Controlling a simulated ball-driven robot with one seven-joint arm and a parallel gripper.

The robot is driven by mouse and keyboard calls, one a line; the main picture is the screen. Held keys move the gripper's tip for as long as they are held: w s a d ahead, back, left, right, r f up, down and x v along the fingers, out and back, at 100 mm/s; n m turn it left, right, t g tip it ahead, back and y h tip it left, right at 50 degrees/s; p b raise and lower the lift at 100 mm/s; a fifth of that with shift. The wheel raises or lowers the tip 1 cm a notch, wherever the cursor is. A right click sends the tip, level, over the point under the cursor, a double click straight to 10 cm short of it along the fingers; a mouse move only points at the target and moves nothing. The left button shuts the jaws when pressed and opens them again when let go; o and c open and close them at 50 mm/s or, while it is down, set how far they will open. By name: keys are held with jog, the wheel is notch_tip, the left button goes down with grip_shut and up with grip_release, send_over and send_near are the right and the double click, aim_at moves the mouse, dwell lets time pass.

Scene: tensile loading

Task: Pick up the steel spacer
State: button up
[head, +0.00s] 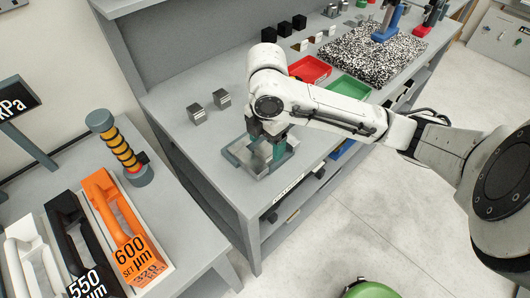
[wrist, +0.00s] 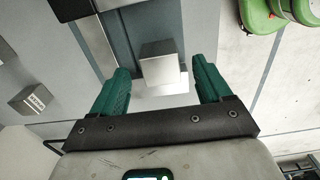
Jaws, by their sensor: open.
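A steel block, seemingly the spacer (wrist: 161,66), shows between the green fingertips in the wrist view, with a gap on each side. It has a grey top and a bright front face. My gripper (wrist: 160,80) is open around it and not visibly touching it. In the head view my gripper (head: 267,148) points down over a grey open-framed fixture (head: 239,161) at the bench's front edge. There the fingers and arm partly hide the block. How far the fingertips stand above it cannot be told.
Two similar metal blocks (head: 196,113) (head: 221,98) stand on the bench to the left. A red tray (head: 309,69) and a green tray (head: 349,88) lie behind my arm. Black cubes (head: 284,29) line the back. A side table holds orange and black handled tools (head: 112,210).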

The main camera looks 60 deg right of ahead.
aim_at(266, 149)
jog(key=shift+a+f, duration=0.15)
jog(key=shift+f, duration=1.75)
jog(key=shift+c, duration=0.3)
grip_shut()
jog(key=shift+r, duration=0.1)
